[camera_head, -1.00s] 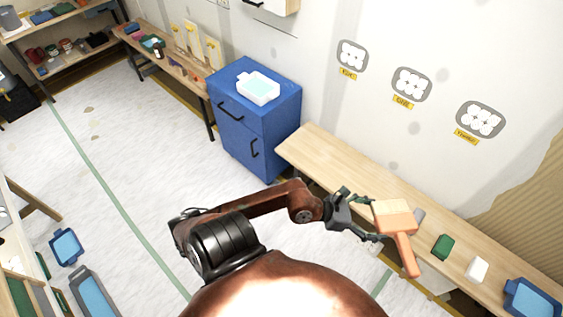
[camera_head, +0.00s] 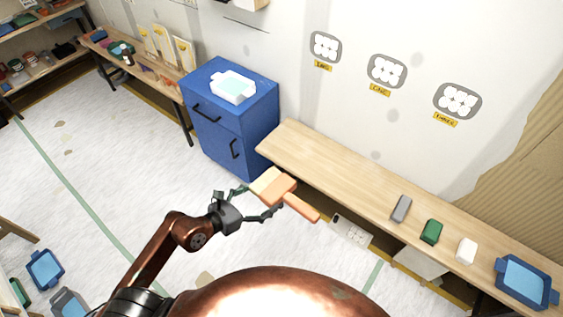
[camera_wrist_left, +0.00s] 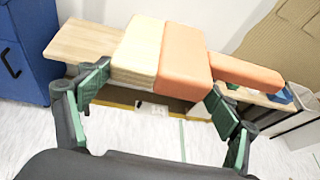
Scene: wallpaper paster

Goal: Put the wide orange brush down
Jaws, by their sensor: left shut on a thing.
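The wide orange brush (camera_head: 276,187) has an orange body and handle and a pale bristle end. It is held up in front of the near-left part of the wooden bench (camera_head: 316,157). My left gripper (camera_head: 255,203) is shut on it, one finger on each side. In the left wrist view, the brush (camera_wrist_left: 184,57) lies across the two green-padded fingers of my left gripper (camera_wrist_left: 158,95), bristles to the left and handle to the right. The bench (camera_wrist_left: 84,41) shows behind it. My right gripper is not in view.
A grey block (camera_head: 401,209), a green block (camera_head: 431,231), a white block (camera_head: 466,250) and a blue tray (camera_head: 525,282) stand along the bench's right part. The bench's left part is bare. A blue cabinet (camera_head: 232,118) with a white container (camera_head: 233,86) on top stands left of the bench.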

